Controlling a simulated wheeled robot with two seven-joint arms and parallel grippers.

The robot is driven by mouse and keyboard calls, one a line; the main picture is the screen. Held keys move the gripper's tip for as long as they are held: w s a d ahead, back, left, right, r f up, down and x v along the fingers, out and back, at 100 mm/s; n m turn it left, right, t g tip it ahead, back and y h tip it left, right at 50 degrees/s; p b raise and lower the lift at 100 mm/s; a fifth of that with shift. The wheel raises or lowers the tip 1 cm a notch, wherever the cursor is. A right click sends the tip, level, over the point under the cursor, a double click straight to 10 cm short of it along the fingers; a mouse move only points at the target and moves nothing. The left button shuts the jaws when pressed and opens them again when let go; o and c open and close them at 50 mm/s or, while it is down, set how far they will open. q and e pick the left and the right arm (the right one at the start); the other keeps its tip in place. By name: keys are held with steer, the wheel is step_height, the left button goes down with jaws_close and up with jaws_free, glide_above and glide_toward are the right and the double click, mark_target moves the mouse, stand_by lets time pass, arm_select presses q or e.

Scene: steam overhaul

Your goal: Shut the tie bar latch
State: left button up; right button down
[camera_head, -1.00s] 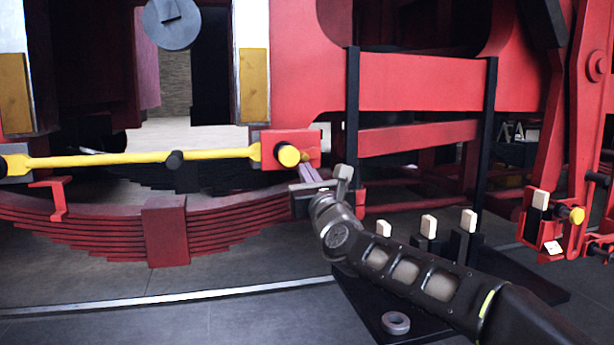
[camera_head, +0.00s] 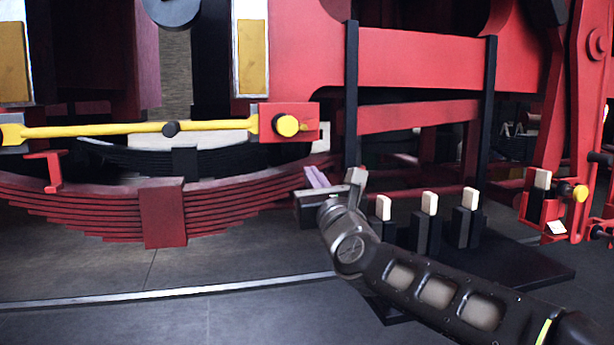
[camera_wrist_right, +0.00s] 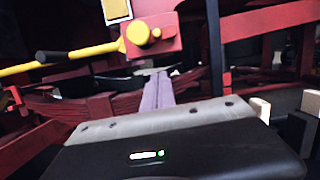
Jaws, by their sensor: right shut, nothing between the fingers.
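The yellow tie bar (camera_head: 110,130) runs nearly level across the left half of the head view, with a dark round knob (camera_head: 170,128) along it. Its right end meets a red block (camera_head: 305,113) with a yellow round knob (camera_head: 287,126). The block (camera_wrist_right: 168,28) and yellow knob (camera_wrist_right: 138,32) also show in the right wrist view. My right gripper (camera_head: 315,177) is shut and empty, below and slightly right of that knob, apart from it in the picture. Its pale purple fingers (camera_wrist_right: 158,92) point toward the block. My left gripper is out of view.
A red leaf spring (camera_head: 163,212) spans the lower left, with a red bracket (camera_head: 46,170) above it. A black upright post (camera_head: 351,95) stands right of the block. Several pale-topped black stands (camera_head: 428,225) are on a dark base behind my right arm.

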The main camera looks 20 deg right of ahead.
steer(key=shift+v, duration=1.6)
